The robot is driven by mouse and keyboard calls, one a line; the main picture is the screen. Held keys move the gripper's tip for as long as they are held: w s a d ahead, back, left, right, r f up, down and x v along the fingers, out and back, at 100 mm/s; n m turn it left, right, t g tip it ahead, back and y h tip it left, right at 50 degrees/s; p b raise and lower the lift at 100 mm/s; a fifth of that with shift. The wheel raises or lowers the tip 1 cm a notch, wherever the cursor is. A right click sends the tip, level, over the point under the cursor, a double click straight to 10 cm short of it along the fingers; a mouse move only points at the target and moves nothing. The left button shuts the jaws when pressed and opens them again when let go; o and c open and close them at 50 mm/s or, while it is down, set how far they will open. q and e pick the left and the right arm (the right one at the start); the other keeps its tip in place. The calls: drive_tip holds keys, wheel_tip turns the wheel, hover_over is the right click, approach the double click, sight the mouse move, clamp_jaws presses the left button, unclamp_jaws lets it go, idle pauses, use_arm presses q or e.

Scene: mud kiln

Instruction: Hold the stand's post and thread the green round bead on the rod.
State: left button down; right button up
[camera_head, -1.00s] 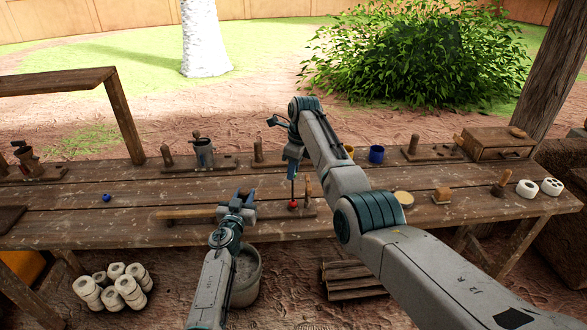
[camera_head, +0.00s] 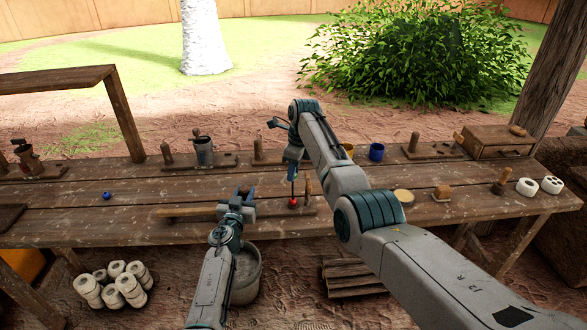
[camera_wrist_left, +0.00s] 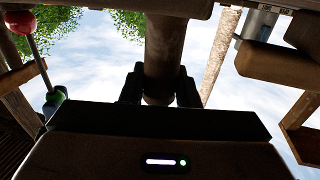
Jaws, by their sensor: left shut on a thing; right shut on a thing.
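The stand's wooden base (camera_head: 175,213) lies along the bench's front. In the left wrist view its brown post (camera_wrist_left: 165,50) is between my left jaws (camera_wrist_left: 160,88); my left gripper (camera_head: 243,195) is shut on it. The thin rod (camera_wrist_left: 39,62) carries a red bead (camera_head: 293,202), also in the left wrist view (camera_wrist_left: 19,28). The green round bead (camera_wrist_left: 60,91) shows small at the rod's other end, partly hidden by my right gripper. My right gripper (camera_head: 294,155) is shut on it above the red bead. I cannot tell whether the rod has entered its hole.
A blue bead (camera_head: 107,196) lies on the bench at left. Wooden stands and a metal cup (camera_head: 204,152) line the back. A bucket (camera_head: 245,280) stands below the front edge.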

drive_tip(key=shift+f, duration=0.7)
drive_tip(key=o, duration=1)
drive_tip(key=shift+r, duration=3)
use_arm(q)
drive_tip(key=c, duration=1)
unclamp_jaws()
